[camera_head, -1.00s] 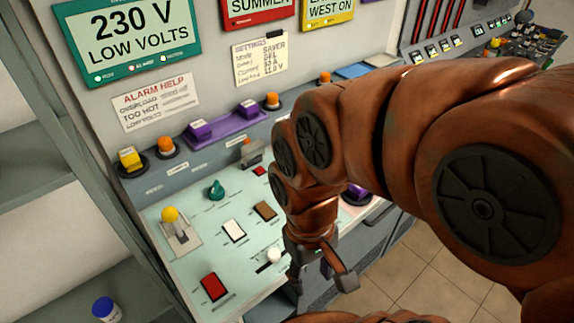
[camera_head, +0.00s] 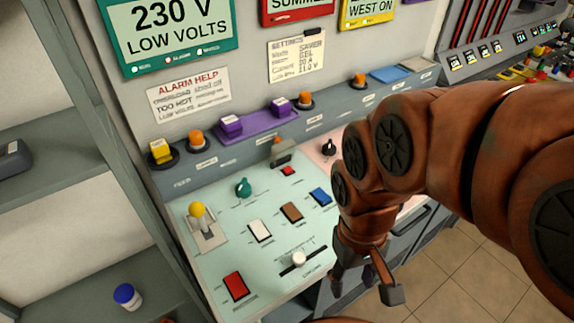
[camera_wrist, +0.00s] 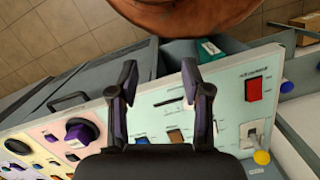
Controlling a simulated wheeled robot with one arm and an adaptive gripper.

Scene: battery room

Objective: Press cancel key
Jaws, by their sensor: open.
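A pale green control panel carries a red key (camera_head: 235,286), a white key (camera_head: 260,231), a brown key (camera_head: 291,212) and a blue key (camera_head: 320,196). Their labels are too small to read, so I cannot tell which is the cancel key. In the wrist view the red key (camera_wrist: 254,89) is to the right of the fingers, and the brown key (camera_wrist: 175,136) shows between them. My gripper (camera_head: 365,287) is open and empty, near the panel's front right edge; its fingers also show in the wrist view (camera_wrist: 160,80).
A yellow-topped lever (camera_head: 198,212), a teal knob (camera_head: 243,187) and a white slider knob (camera_head: 299,258) stand up from the panel. A purple knob (camera_wrist: 80,133) is on the neighbouring pink panel. Grey shelves (camera_head: 50,143) are at the left; tiled floor (camera_head: 470,265) lies at the right.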

